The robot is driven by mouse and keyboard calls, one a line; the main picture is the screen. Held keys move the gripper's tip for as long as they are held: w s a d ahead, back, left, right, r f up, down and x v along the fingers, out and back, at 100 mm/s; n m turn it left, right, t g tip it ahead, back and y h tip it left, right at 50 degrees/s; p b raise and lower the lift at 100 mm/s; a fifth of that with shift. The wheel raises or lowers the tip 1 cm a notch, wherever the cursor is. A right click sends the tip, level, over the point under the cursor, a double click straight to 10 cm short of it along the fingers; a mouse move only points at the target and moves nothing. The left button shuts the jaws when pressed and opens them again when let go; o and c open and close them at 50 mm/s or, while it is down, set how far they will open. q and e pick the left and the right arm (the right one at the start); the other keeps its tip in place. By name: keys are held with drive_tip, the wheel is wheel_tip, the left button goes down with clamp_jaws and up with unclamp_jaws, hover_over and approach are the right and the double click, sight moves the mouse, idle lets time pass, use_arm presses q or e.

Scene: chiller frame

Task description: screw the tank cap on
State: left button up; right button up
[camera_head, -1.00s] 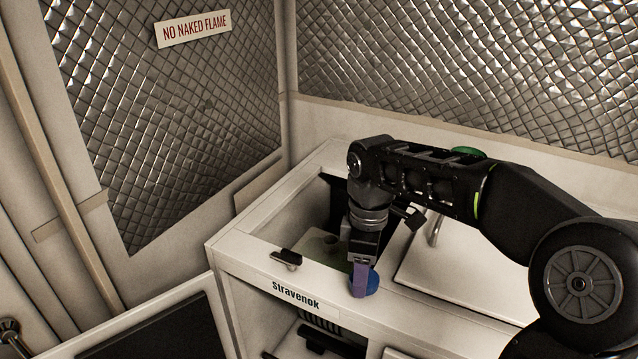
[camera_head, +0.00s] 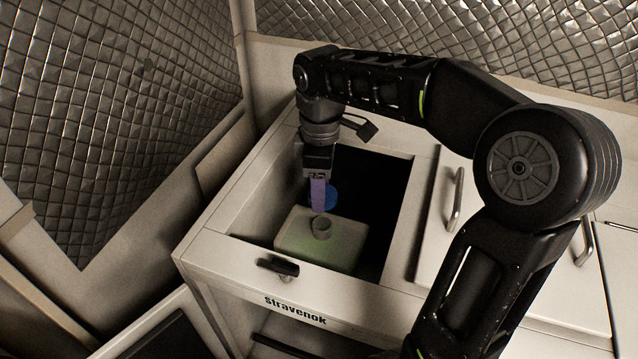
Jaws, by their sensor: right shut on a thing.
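The tank (camera_head: 300,245) is a pale, greenish-white box down inside the open bay of the white chiller frame. Its round neck (camera_head: 322,228) stands up from the top and shows open. My right gripper (camera_head: 319,208) points down over the bay with its purple fingers shut on the blue cap (camera_head: 330,197). The cap shows partly behind the fingers, just above the neck in the picture. I cannot tell the exact gap between them. My left gripper is out of view.
The white frame's rim (camera_head: 225,252) surrounds the bay, with a black latch (camera_head: 278,265) on its front edge. A panel with a metal handle (camera_head: 454,199) lies to the right. Quilted metal walls (camera_head: 120,110) stand behind and left.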

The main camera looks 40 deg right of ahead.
sight(320, 217)
drive_tip(key=shift+f+b, duration=0.45)
drive_tip(key=shift+f, duration=0.1)
drive_tip(key=shift+f+b, duration=1.85)
drive_tip(key=shift+f, duration=0.8)
drive_tip(key=shift+f+b, duration=0.65)
drive_tip(key=shift+f, duration=0.5)
drive_tip(key=o, duration=1.4)
